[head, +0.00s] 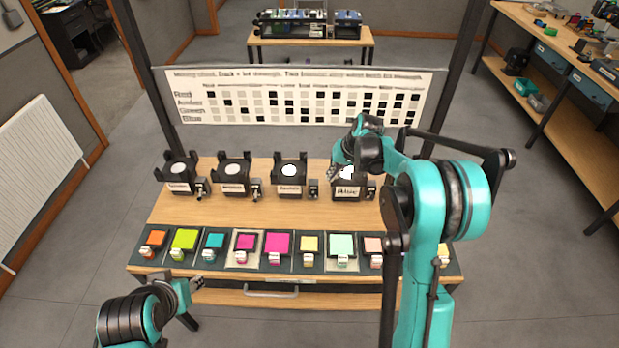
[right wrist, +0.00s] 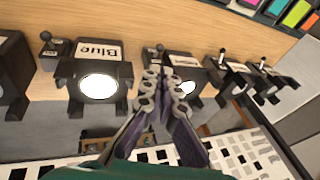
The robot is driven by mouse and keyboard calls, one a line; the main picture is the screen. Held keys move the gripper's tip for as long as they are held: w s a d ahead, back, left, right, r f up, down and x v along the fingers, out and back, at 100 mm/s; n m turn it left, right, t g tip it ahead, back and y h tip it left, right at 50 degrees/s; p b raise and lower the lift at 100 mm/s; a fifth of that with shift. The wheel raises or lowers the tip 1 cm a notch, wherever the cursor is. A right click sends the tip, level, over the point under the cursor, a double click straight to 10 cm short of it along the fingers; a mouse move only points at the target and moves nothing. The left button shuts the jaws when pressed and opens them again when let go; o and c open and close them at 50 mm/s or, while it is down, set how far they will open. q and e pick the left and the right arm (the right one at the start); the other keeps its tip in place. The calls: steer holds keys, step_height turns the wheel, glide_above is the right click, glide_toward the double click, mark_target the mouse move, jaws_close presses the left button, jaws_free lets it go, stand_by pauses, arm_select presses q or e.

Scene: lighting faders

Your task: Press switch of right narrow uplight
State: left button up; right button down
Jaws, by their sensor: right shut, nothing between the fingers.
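Several black lamps stand in a row on the wooden bench. The lamp labelled Blue (head: 351,190) has a white lit face and also shows in the right wrist view (right wrist: 98,86). A small toggle switch (right wrist: 50,45) is beside it. Another lit lamp (head: 290,175) is to its left, with its own switch (head: 313,188). My right gripper (right wrist: 166,73) is shut and empty, in front of that neighbouring lamp in the right wrist view and partly covering it. In the head view it (head: 335,173) is at the Blue lamp's left side. My left gripper (head: 192,290) is low at the front left; its jaw opening is unclear. I cannot read which lamp is the right narrow uplight.
A row of coloured fader tiles (head: 278,243) lines the bench's front. A chart board (head: 300,97) stands behind the lamps between dark posts. My right arm hides the bench's right part. Bare wood (head: 250,214) lies between lamps and tiles.

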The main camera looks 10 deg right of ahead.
mark_target(314, 197)
steer(key=shift+w+f, duration=0.3)
steer(key=shift+w, duration=0.45)
steer(key=b+x, duration=0.4)
steer(key=x, duration=1)
steer(key=shift+s+a, duration=0.1)
steer(key=shift+s+f+t+b, duration=0.1)
steer(key=shift+t+b, duration=0.2)
steer(key=shift+t, duration=0.1)
steer(key=shift+s+a+f+t+b, duration=0.1)
steer(key=shift+s+f+t+b, duration=0.15)
steer(key=shift+t+b, duration=0.2)
